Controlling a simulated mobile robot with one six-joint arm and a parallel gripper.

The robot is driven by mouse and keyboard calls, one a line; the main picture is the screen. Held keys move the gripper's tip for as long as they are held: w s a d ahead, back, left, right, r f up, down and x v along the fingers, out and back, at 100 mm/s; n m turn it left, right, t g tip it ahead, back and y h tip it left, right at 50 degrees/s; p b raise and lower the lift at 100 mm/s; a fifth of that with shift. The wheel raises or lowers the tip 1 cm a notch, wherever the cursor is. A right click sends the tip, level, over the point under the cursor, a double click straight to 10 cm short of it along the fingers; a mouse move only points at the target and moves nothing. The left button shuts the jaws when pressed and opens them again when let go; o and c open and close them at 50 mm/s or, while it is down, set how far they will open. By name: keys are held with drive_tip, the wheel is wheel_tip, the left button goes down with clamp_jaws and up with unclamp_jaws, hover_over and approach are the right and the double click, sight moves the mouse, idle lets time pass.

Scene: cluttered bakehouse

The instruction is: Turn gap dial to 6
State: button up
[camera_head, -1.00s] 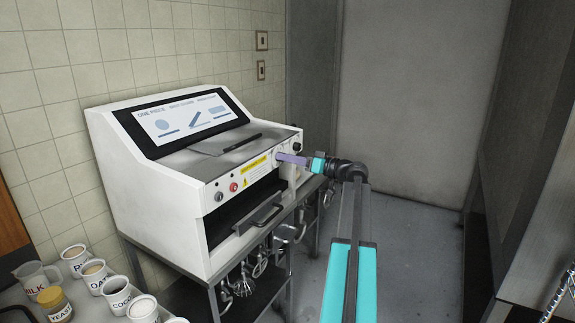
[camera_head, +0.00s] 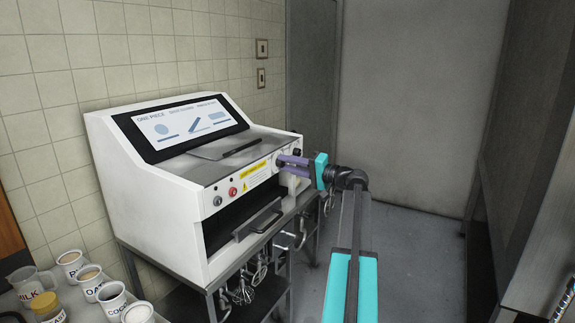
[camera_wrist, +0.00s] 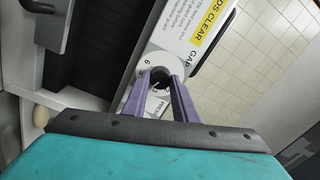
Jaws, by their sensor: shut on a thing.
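The gap dial (camera_wrist: 158,84) is a small black knob on a pale round plate, seen in the wrist view below the printed word GAP. A figure 6 shows at the plate's upper left; the pointer's exact reading is too small to tell. My gripper (camera_head: 280,162) has its purple fingers at the right end of the machine's front panel in the head view. In the wrist view my gripper (camera_wrist: 160,80) has one finger on each side of the dial and is shut on it. The fingers hide the dial in the head view.
The white machine (camera_head: 160,215) stands on a metal rack with whisks and hooks hanging below. Labelled cups (camera_head: 70,260) stand at lower left. Grey floor (camera_head: 410,240) is clear at right.

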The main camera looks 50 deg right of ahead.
drive_tip(key=shift+a+f+m+h+p, duration=0.15)
drive_tip(key=shift+m+p, duration=2.35)
drive_tip(key=shift+m, duration=1.85)
drive_tip(key=shift+r+m+h+p, duration=0.15)
drive_tip(key=shift+m+p, duration=2.3)
drive_tip(key=shift+m, duration=1.9)
drive_tip(key=shift+f, duration=0.15)
drive_tip(key=o, duration=1)
drive_tip(key=shift+o, duration=0.2)
drive_tip(key=shift+s, duration=0.2)
drive_tip(key=b+v, duration=0.4)
drive_tip(key=v, duration=0.9)
drive_tip(key=shift+s, duration=0.3)
